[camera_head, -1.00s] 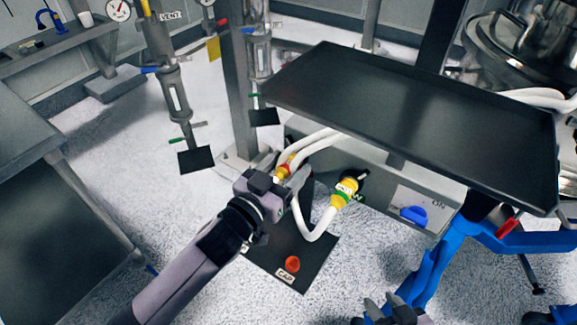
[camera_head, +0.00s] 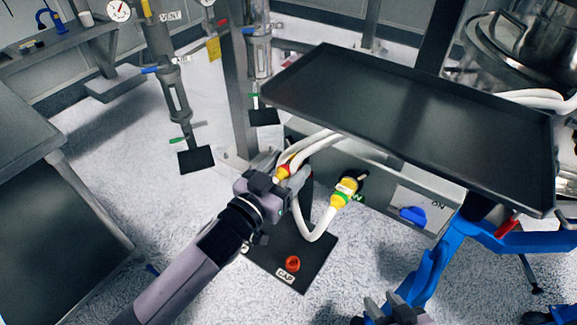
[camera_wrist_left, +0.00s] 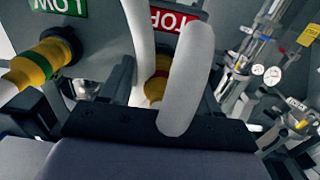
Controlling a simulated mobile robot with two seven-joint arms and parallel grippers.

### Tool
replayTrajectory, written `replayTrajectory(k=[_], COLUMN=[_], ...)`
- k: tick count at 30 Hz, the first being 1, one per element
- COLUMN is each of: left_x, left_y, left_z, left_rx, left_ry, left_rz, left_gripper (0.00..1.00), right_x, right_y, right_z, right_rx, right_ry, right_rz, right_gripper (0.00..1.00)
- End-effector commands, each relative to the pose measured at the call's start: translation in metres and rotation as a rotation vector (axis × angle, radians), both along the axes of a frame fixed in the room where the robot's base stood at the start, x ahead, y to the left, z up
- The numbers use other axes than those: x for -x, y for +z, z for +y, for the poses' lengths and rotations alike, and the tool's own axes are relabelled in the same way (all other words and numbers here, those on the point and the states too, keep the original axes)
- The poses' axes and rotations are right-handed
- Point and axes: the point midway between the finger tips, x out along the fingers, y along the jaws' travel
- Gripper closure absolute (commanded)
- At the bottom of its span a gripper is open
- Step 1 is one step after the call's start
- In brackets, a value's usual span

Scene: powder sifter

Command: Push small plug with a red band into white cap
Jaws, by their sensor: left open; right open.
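A small yellow plug with a red band (camera_head: 284,171) ends a white hose at the low unit's face, just beyond my left gripper. In the left wrist view the plug (camera_wrist_left: 157,80) sits under a red label, partly hidden by a white round-ended tube (camera_wrist_left: 188,80). I cannot tell whether that tube is the white cap. My left gripper (camera_head: 280,183) is open close to the plug; whether they touch is unclear. A red-orange ring-like piece (camera_head: 292,264) lies on the black mat by the "CAP" label. My right gripper (camera_head: 392,306) is open at the bottom edge, away from these.
A yellow connector with a green band (camera_head: 344,191) and looping white hose stands right of the plug. A large dark tray (camera_head: 410,115) overhangs the right side. A blue stand (camera_head: 430,260) is below it. The black mat (camera_head: 318,268) has bare room around the red-orange piece.

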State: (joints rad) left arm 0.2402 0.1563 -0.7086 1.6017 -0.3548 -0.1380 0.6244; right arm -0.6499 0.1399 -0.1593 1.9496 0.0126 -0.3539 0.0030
Motion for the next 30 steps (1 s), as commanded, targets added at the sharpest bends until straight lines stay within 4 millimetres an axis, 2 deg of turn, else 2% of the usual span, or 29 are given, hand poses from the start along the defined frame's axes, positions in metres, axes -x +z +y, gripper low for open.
replayTrajectory(k=[9, 10, 15, 16, 30], left_x=[0.0, 0.0, 0.0, 0.0, 0.011], left_y=[0.0, 0.0, 0.0, 0.0, 0.001], left_z=[0.0, 0.0, 0.0, 0.0, 0.008], left_rx=[0.001, 0.001, 0.001, 0.001, 0.001], left_ry=[0.001, 0.001, 0.0, 0.0, 0.0], left_rz=[0.001, 0.001, 0.001, 0.001, 0.001], left_gripper=[0.38, 0.42, 0.97, 1.0, 1.0], right_x=[0.0, 0.0, 0.0, 0.0, 0.0], right_y=[0.003, 0.003, 0.003, 0.003, 0.011], right_z=[0.0, 0.0, 0.0, 0.0, 0.0], right_rx=[0.0, 0.0, 0.0, 0.0, 0.0], right_ry=[0.0, 0.0, 0.0, 0.0, 0.0], right_rz=[0.0, 0.0, 0.0, 0.0, 0.0], right_gripper=[0.57, 0.57, 0.57, 0.57, 0.57])
